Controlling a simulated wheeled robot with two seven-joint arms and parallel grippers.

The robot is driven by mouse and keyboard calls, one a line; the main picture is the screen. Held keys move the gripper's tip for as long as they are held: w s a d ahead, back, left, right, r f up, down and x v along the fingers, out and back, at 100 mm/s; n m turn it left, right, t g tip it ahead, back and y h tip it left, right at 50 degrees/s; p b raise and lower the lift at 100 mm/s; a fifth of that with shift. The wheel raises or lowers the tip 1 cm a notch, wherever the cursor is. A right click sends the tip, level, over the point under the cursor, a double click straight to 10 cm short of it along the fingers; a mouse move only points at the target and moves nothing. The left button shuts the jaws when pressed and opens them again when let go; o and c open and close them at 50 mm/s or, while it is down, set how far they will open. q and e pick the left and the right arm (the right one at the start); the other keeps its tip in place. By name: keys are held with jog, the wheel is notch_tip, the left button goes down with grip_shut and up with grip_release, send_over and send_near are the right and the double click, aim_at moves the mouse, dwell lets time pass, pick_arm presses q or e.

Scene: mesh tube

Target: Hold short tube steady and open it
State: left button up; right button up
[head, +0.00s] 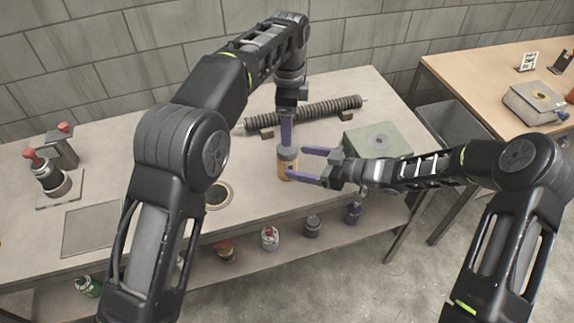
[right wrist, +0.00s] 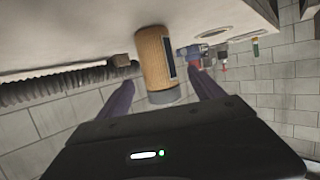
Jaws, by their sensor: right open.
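The short tube (head: 287,165) stands upright on the workbench, with an orange-tan body and a grey cap at its top. In the right wrist view the tube (right wrist: 152,58) appears upside down, its grey cap (right wrist: 164,96) towards my gripper. My right gripper (head: 304,165) is open, its purple fingers reaching towards the tube from the right; in the right wrist view the tube lies ahead between the fingers (right wrist: 165,95). My left gripper (head: 287,130) points down from above, its purple fingers at the tube's top. Whether it is open or shut cannot be seen.
A ribbed dark rod (head: 320,112) lies on supports behind the tube. A greenish box (head: 378,141) stands to the right. A round disc (head: 218,195) lies left of the tube.

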aim_at(279, 158)
jog(key=shift+w+a, duration=0.1)
jog(key=shift+a, duration=0.1)
jog(key=x, duration=0.7)
jog(key=shift+w+a+f, duration=0.1)
jog(key=shift+w+a, duration=0.05)
jog(key=shift+a, duration=0.05)
jog(key=shift+c, duration=0.5)
grip_shut()
dwell(0.5)
